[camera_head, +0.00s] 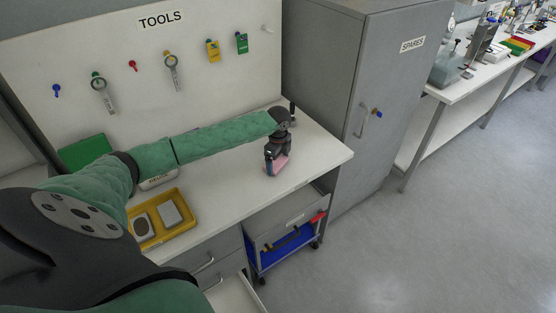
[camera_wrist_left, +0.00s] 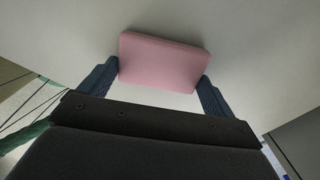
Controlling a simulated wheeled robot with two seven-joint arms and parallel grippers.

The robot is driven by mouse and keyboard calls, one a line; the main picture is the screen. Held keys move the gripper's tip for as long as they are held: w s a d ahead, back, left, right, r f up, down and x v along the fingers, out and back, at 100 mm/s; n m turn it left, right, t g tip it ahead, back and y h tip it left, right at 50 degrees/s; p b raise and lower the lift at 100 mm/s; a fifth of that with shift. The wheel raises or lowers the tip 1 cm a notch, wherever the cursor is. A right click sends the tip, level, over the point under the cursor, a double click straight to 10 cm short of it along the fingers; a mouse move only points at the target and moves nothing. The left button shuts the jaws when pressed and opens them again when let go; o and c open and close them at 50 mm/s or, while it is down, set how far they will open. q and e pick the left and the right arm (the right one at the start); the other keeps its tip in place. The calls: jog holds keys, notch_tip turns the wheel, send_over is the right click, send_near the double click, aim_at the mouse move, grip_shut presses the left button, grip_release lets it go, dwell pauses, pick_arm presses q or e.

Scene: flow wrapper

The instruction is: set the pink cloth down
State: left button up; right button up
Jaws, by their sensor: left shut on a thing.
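The pink cloth (camera_wrist_left: 163,62) is a folded rectangular pad between the two fingers of my left gripper (camera_wrist_left: 160,80) in the left wrist view. The fingers press on its two short sides. In the head view my left gripper (camera_head: 276,158) points down over the right part of the white bench top, with the pink cloth (camera_head: 277,167) low at its tips. The cloth is at or very near the bench surface; I cannot tell whether it touches. My right gripper is not in view.
A yellow tray (camera_head: 187,205) with two items stands on the bench (camera_head: 222,193) at left. A tool board (camera_head: 135,62) is behind, and a grey cabinet (camera_head: 335,75) stands at right. A blue cart (camera_head: 283,250) is under the bench. Bench top around the gripper is clear.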

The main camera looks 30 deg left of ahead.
aim_at(278, 162)
pick_arm(q)
jog(key=shift+f, duration=0.1)
jog(key=o, duration=0.7)
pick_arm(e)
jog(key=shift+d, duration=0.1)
pick_arm(q)
jog(key=shift+r, duration=0.3)
jog(key=shift+r+b, duration=1.75)
jog(key=shift+r, duration=4.1)
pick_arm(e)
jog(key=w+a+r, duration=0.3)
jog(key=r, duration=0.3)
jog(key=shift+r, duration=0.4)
